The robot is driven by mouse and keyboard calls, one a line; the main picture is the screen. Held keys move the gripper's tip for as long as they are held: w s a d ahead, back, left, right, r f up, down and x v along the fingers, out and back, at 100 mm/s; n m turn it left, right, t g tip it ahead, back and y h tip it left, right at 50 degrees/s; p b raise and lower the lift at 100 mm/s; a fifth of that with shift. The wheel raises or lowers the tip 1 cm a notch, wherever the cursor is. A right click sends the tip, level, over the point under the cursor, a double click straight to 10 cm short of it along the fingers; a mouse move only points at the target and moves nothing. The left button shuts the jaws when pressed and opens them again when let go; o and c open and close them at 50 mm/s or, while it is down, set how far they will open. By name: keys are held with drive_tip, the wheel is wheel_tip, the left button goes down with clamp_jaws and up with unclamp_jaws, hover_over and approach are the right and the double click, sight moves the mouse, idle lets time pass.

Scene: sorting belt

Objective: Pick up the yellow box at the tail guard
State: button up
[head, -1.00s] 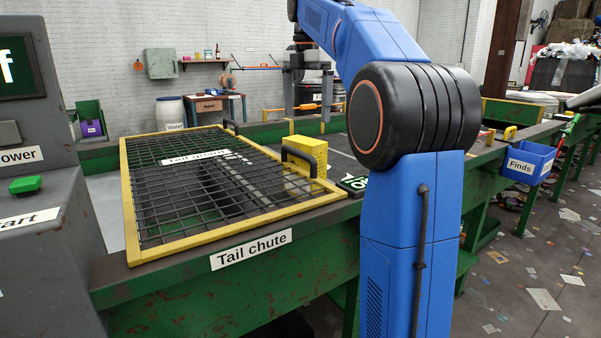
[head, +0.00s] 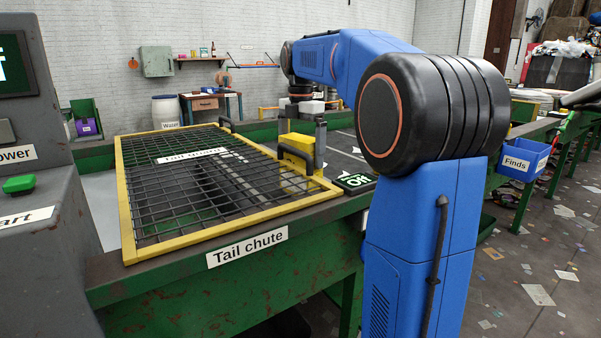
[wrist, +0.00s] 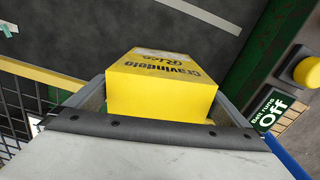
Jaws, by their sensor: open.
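The yellow box (head: 297,144) stands upright at the right edge of the yellow-framed mesh tail guard (head: 235,225), beside its black handle. In the wrist view the printed yellow box (wrist: 160,97) sits between the two fingers. My gripper (head: 303,152) is open and lowered over the box, one finger on either side. In the wrist view my gripper (wrist: 163,112) shows a small gap beside the box on the right. I cannot tell whether the left finger touches it. The box's lower part is partly hidden by the handle and a finger in the head view.
A belt switch marked Off (head: 356,181) is close to the right of the box, with a yellow button (wrist: 308,72) beside its sign in the wrist view. The dark belt (wrist: 95,35) beyond the box is mostly clear. A blue Finds bin (head: 524,159) hangs further right.

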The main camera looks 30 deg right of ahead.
drive_tip(key=shift+f, duration=1.4)
drive_tip(key=c, duration=0.7)
